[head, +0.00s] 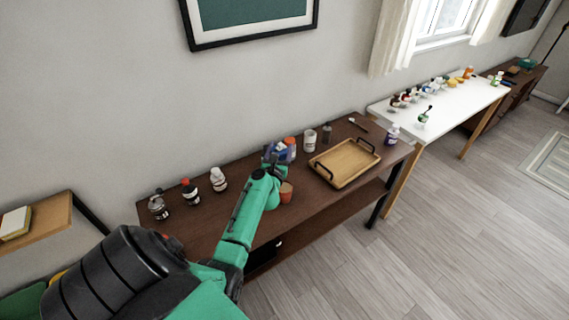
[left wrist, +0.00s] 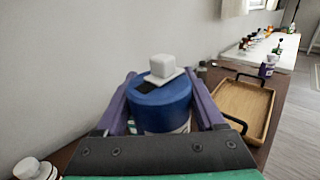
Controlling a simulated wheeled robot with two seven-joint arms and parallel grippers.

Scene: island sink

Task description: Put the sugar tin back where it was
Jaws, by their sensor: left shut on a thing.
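A round blue tin (left wrist: 162,108), which looks like the sugar tin, sits between the purple fingers of my left gripper (left wrist: 165,100) in the left wrist view. A white block on a flat square (left wrist: 163,66) shows at its top; I cannot tell if it belongs to the tin. My left gripper is shut on the tin. In the head view, my left gripper (head: 277,152) is over the brown table (head: 225,212), with blue showing at its tip. My arm hides part of the tin there, and I cannot tell whether it touches the table. My right gripper is not in view.
A wooden tray (head: 345,163) with dark handles lies right of my left gripper. A white jar (head: 309,141) and an orange-topped bottle (head: 290,146) stand close by. Several bottles stand further left, one white (head: 218,180). A terracotta pot (head: 286,192) is beside my arm.

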